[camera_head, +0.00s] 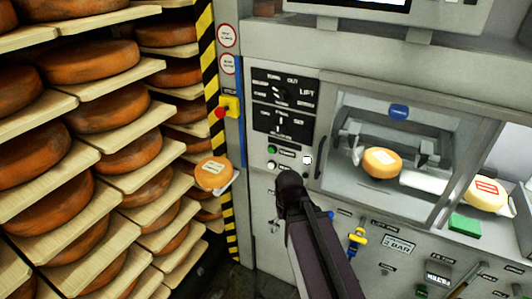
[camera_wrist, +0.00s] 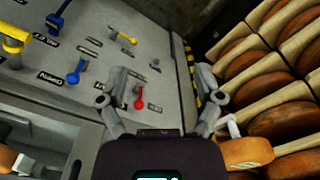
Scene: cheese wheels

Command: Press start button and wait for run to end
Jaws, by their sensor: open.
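The grey machine's control panel (camera_head: 283,105) has a black selector plate with small knobs. Below it are a green button (camera_head: 271,149), a white button (camera_head: 271,165) and a pale square button (camera_head: 307,160). Their labels are too small to read, so I cannot tell which is start. My gripper (camera_head: 288,182) appears just below these buttons in the head view; contact cannot be told. In the wrist view my gripper (camera_wrist: 160,92) has its fingers wide apart and empty, with the lower panel and a red lever (camera_wrist: 139,98) beyond. The buttons are not visible there.
Shelves of orange cheese wheels (camera_head: 90,60) stand at left. One labelled wheel (camera_head: 213,173) sits beside the machine's striped edge. A red button on a yellow box (camera_head: 221,113) is left of the panel. A wheel (camera_head: 382,162) is behind the window; a yellow valve (camera_head: 357,238) sits below.

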